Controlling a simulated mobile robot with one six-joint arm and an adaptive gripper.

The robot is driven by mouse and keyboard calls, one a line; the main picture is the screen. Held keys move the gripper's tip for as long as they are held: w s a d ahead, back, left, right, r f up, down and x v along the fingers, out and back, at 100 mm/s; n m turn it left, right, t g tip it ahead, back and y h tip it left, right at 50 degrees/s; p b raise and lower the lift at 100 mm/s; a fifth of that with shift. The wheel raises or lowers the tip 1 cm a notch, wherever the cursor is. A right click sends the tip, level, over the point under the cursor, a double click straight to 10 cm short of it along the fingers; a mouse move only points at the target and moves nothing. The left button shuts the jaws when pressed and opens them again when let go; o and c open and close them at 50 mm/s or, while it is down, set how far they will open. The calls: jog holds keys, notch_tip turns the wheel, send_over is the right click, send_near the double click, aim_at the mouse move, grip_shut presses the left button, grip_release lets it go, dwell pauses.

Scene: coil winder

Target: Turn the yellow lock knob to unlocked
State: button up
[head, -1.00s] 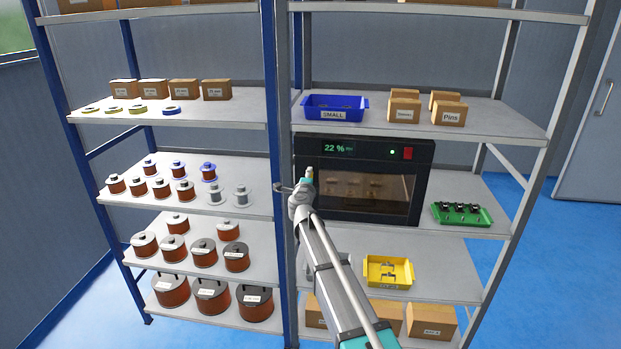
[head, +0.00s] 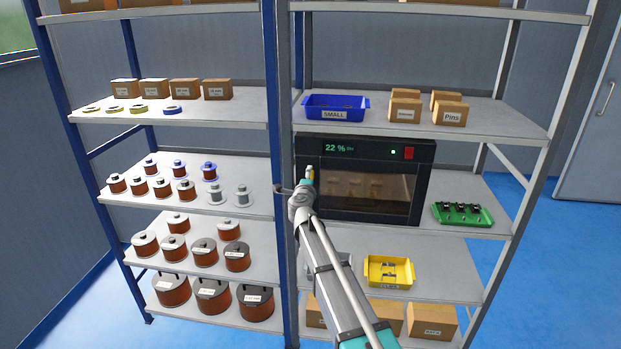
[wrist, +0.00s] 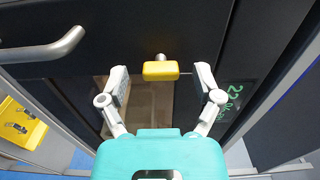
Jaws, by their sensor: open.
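The yellow lock knob (wrist: 160,71) is a small bar on a short brass-coloured stem, on the dark door of the dry cabinet (head: 418,160). In the wrist view the bar lies crosswise. My gripper (wrist: 161,82) is open, with one finger on each side of the knob and a gap on both sides. Neither finger visibly touches it. In the head view my gripper (head: 309,178) is at the door's left part, and it and my arm hide most of the knob's surroundings.
A grey bar handle (wrist: 45,45) sticks out at the upper left of the wrist view. The cabinet's green display (wrist: 232,98) is to the right. A blue bin (head: 336,107) stands above the cabinet, a green tray (head: 462,215) to its right, a yellow bin (head: 389,272) below.

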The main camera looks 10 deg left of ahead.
jog(key=s, duration=1.1)
jog(key=shift+a, duration=0.15)
jog(key=s+d+f+n+g+y, duration=0.6)
jog(key=s+d+f+n+g, duration=0.65)
jog(key=n, duration=0.55)
jog(key=s+d+f+g+h, duration=0.2)
jog(key=s+d+f, duration=0.1)
jog(key=s+d, duration=0.5)
jog(key=s+d+f+g+h, duration=0.3)
jog(key=s+d, duration=0.5)
jog(key=s, duration=0.1)
jog(key=shift+w+g, duration=0.1)
jog(key=shift+g, duration=0.15)
